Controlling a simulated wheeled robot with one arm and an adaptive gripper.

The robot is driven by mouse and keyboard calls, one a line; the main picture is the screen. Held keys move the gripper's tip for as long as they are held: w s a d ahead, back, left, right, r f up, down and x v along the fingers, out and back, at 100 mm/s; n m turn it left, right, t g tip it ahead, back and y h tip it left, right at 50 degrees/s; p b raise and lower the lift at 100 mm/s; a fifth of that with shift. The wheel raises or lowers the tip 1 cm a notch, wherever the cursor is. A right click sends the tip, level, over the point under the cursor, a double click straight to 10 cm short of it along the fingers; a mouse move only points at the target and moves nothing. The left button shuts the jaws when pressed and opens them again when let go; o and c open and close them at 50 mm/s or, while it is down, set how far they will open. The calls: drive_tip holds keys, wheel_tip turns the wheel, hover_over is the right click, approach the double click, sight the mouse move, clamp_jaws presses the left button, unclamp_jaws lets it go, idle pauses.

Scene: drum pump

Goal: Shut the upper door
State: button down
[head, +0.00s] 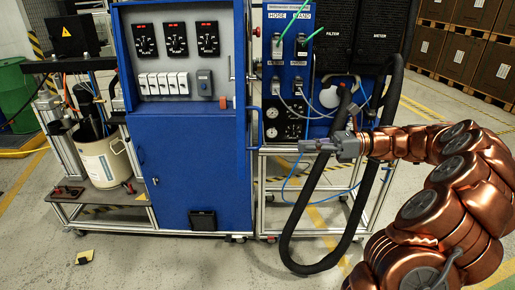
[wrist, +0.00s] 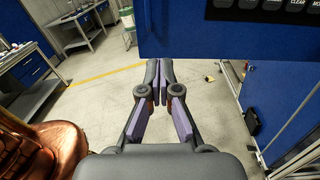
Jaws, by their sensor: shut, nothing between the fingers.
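The upper door (head: 241,60) of the blue cabinet stands open, seen nearly edge-on at the cabinet's right side in the head view. Gauges and switches show in the uncovered upper compartment (head: 180,50). In the wrist view a broad blue panel, which looks like this door (wrist: 175,35), spans the top, with a dark button strip at its upper right. My gripper (head: 308,146) is shut and empty, to the right of the door and near its lower edge's height. Its fingertips (wrist: 160,76) point toward the panel. I cannot tell whether they touch it.
The lower door (head: 190,165) is closed. A pump cart (head: 345,190) with a thick black hose (head: 300,215) stands at right, close to my gripper. A cream drum (head: 102,160) sits at left. Open floor (wrist: 105,120) shows under and beyond the panel.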

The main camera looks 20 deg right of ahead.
drive_tip(key=w+p+x, duration=0.1)
drive_tip(key=p+x, duration=0.2)
drive_tip(key=x, duration=0.9)
drive_tip(key=shift+a+m+p, duration=0.25)
drive_tip(key=shift+m+p, duration=0.05)
drive_tip(key=shift+w+t, duration=0.1)
drive_tip(key=shift+t, duration=0.2)
